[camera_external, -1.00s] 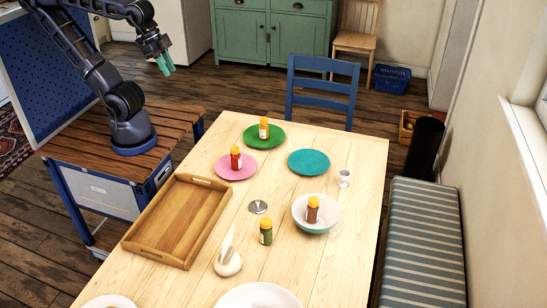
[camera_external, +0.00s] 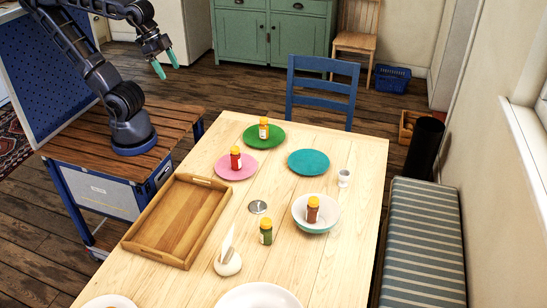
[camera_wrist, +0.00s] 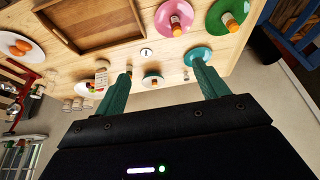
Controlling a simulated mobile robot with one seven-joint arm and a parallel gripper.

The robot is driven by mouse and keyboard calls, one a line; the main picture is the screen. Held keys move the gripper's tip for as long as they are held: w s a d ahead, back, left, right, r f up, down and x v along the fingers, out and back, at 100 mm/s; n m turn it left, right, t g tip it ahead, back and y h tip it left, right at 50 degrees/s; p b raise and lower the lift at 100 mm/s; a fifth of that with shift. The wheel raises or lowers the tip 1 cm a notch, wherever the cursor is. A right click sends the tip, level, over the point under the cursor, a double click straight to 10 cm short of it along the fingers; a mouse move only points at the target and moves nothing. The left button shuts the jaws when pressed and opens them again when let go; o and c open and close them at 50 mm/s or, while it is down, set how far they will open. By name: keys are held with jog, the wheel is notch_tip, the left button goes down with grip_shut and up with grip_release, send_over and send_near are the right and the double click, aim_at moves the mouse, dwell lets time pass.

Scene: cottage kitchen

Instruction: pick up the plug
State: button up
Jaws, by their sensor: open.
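The plug (camera_external: 258,207) is a small, round silver disc lying flat on the wooden table, between the tray and the bowl. It also shows in the wrist view (camera_wrist: 146,52) as a small pale disc beyond my fingers. My gripper (camera_external: 166,66) has green fingers and is raised in the air at the upper left, beyond the table's far left corner and well away from the plug. In the wrist view its fingers (camera_wrist: 162,72) are spread apart with nothing held between them.
A wooden tray (camera_external: 211,183) lies left of the plug. A green-bodied jar (camera_external: 266,234) and a bowl (camera_external: 329,221) with another jar stand close by. Pink (camera_external: 247,173), green (camera_external: 275,142) and teal (camera_external: 308,162) plates lie farther back.

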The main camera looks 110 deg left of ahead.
jog(key=shift+o, duration=1.1)
